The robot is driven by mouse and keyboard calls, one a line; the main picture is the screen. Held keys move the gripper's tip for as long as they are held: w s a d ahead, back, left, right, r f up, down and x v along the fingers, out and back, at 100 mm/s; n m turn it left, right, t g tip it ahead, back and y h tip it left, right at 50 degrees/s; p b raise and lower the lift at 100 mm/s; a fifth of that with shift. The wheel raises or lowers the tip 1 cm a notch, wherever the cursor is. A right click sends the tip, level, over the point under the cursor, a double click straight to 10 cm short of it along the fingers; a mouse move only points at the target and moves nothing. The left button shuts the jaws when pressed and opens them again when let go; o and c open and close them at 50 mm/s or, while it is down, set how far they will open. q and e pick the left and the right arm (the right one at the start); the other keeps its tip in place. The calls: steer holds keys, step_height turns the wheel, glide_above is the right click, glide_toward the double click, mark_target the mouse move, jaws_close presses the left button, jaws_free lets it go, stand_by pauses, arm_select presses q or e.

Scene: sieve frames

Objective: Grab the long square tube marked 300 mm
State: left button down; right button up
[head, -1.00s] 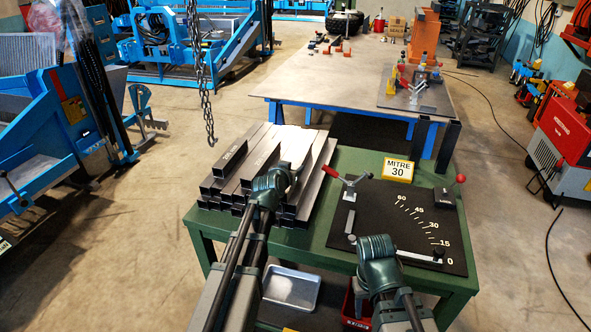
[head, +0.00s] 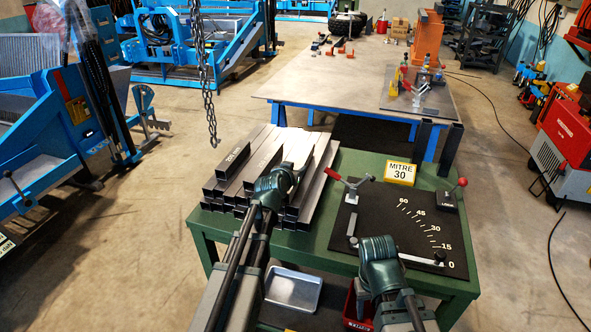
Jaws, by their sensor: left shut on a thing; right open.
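Several dark square tubes (head: 220,188) lie stacked side by side on the left half of the green bench, open ends facing me. One short tube on top at the left (head: 236,156) carries pale lettering, too small to read surely. Another marked tube (head: 262,160) lies beside it, partly behind my gripper. My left gripper (head: 297,174) is over the right part of the stack, shut on a square tube; its body hides the grip and any marking there. My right gripper (head: 376,244) is open at the near left of the black mitre board, its fingertips mostly hidden.
The black mitre board (head: 395,215) with an angle scale, red-handled clamps (head: 350,184) and a yellow "MITRE 30" sign (head: 399,172) fills the bench's right side. A chain (head: 208,100) hangs behind the stack. A larger table (head: 340,85) stands beyond. A grey tray (head: 293,289) sits below.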

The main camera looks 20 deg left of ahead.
arm_select(q)
step_height(320, 180, up, 9)
steer(key=p, duration=0.8)
steer(key=shift+r+p, duration=0.2)
steer(key=shift+p, duration=0.15)
